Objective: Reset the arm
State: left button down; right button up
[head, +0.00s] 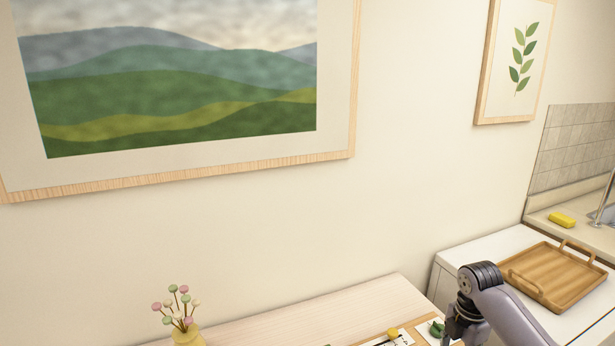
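My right arm (508,312) comes in from the bottom right corner and bends at a dark ringed joint. A dark part below this joint, near a small green item (437,328), may be my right gripper (449,326). Its fingers cannot be made out, so I cannot tell whether it is open or holds anything. It is over or beside the right end of a pale wooden tabletop (330,305). I cannot tell whether it touches the green item. My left arm and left gripper are not in view.
A yellow vase (187,337) with pink, green and cream ball flowers stands on the tabletop. White cards (395,339) lie near its right end. A wooden tray (557,280) with handles sits on a white cabinet (485,247). A yellow sponge (562,220) lies by the sink. Framed pictures hang behind.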

jog(key=s+a+f+m+t, duration=0.1)
jog(key=s+a+f+m, duration=0.5)
jog(key=s+a+f, duration=0.65)
jog(key=s+r+m+t, duration=0.1)
jog(key=s+r+m, duration=0.2)
jog(key=s+m, duration=0.55)
jog(key=s+r+m+t, duration=0.25)
jog(key=s+m, duration=0.25)
jog(key=s, duration=0.7)
notch_tip(320, 180, down, 27)
jog(key=s+g, duration=0.2)
jog(key=s+d+f+g, duration=0.1)
jog(key=s+d+f, duration=0.1)
jog(key=s+f, duration=1.3)
jog(key=shift+s+d+f+b, duration=0.2)
jog(key=shift+s+b, duration=0.15)
jog(key=shift+s, duration=0.25)
